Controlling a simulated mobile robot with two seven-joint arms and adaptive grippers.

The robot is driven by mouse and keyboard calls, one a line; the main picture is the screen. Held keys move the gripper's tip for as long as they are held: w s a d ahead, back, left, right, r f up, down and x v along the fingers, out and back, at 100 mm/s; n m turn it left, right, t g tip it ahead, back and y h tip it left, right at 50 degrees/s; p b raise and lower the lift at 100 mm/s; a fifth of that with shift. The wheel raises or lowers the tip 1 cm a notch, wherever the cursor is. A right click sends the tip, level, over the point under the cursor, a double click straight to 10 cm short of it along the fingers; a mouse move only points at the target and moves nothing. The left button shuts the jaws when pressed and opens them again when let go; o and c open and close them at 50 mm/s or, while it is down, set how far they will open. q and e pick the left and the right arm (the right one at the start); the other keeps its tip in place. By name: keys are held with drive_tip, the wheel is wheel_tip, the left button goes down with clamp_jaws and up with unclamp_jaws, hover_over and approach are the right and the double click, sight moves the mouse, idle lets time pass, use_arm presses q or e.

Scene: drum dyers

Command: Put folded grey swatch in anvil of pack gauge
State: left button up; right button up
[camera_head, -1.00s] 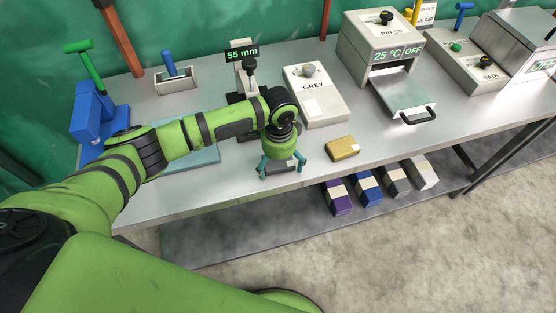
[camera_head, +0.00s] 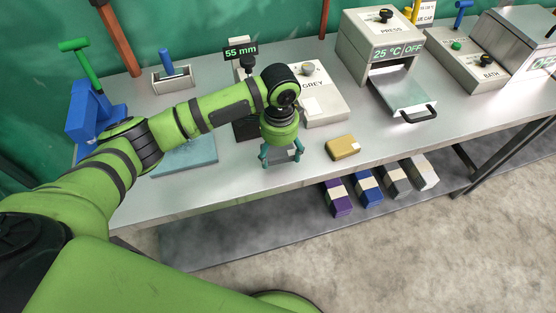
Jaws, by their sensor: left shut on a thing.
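My left gripper (camera_head: 282,156) points down over the front part of the table, shut on the folded grey swatch (camera_head: 282,156), which shows between its teal fingers. The pack gauge stands behind my arm, with its display (camera_head: 241,51) reading 55 mm and a black knob below it. A dark part low on the gauge (camera_head: 246,129) shows beside the gripper, on its left. My arm hides much of the gauge, so I cannot make out the whole anvil. My right gripper is not in view.
A yellow folded block (camera_head: 342,148) lies right of the gripper. A box marked GREY (camera_head: 325,104) stands behind. Several folded packs (camera_head: 367,189) sit below.

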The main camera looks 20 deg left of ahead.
use_arm(q)
drive_tip(key=d+r+b, duration=0.3)
drive_tip(key=d+r, duration=0.3)
drive_tip(key=d, duration=0.5)
drive_tip(key=s+a+r+n, duration=0.2)
drive_tip(key=a+n, duration=0.4)
drive_tip(key=a, duration=0.3)
drive_tip(key=shift+s+a+n, duration=0.15)
drive_tip(key=shift+s+n, duration=0.1)
drive_tip(key=shift+n, duration=0.05)
drive_tip(key=s+a+n, duration=0.2)
drive_tip(key=a, duration=0.1)
drive_tip(key=s+a+r+n, duration=0.1)
drive_tip(key=s+a+n, duration=0.1)
drive_tip(key=s+a, duration=0.1)
drive_tip(key=shift+s+r+n, duration=0.2)
drive_tip(key=shift+n, duration=0.2)
drive_tip(key=shift+s+a+r+n, duration=0.1)
drive_tip(key=shift+s+a+n, duration=0.15)
drive_tip(key=shift+n, duration=0.05)
drive_tip(key=shift+d, duration=0.1)
